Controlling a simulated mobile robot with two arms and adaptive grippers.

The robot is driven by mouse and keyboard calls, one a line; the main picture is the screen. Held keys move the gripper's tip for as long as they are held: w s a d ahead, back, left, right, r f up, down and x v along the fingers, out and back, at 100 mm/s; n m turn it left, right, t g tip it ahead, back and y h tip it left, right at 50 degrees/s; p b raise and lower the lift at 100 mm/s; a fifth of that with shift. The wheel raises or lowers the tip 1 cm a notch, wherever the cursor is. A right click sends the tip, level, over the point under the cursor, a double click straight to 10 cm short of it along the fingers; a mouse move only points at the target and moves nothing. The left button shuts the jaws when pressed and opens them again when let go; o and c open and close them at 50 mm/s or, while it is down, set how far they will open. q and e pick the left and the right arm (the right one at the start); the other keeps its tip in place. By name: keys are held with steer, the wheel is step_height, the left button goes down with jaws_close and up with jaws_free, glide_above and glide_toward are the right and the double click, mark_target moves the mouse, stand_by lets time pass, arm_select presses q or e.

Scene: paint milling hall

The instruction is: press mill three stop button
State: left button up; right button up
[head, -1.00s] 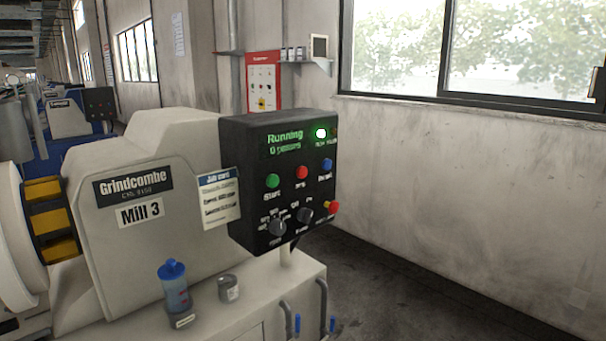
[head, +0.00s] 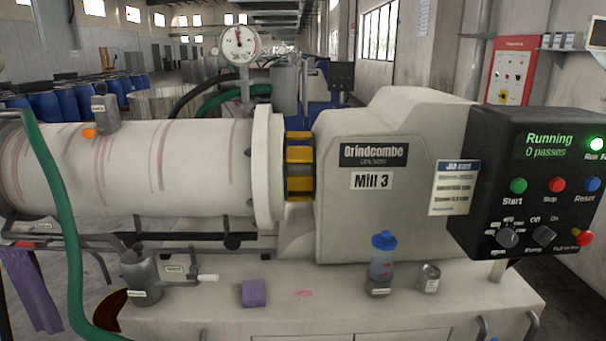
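Mill 3 (head: 388,215) stands in front of me, with its black control panel (head: 480,190) at the right of the head view. The panel display (head: 549,146) reads "Running, 0 passes", and a green lamp (head: 596,144) beside it is lit. The red Stop button (head: 557,185) sits between the green Start button (head: 518,186) and the blue Reset button (head: 591,184). Rotary knobs and a red pull or emergency knob (head: 582,237) are below. Neither of my grippers shows in the head view.
A blue-capped bottle (head: 382,256), a small tin (head: 429,278) and a purple sponge-like block (head: 254,293) stand on the mill's base ledge. A green hose (head: 66,220) hangs at the left. Blue drums (head: 62,103) stand far behind. A red wall board (head: 511,70) is behind the panel.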

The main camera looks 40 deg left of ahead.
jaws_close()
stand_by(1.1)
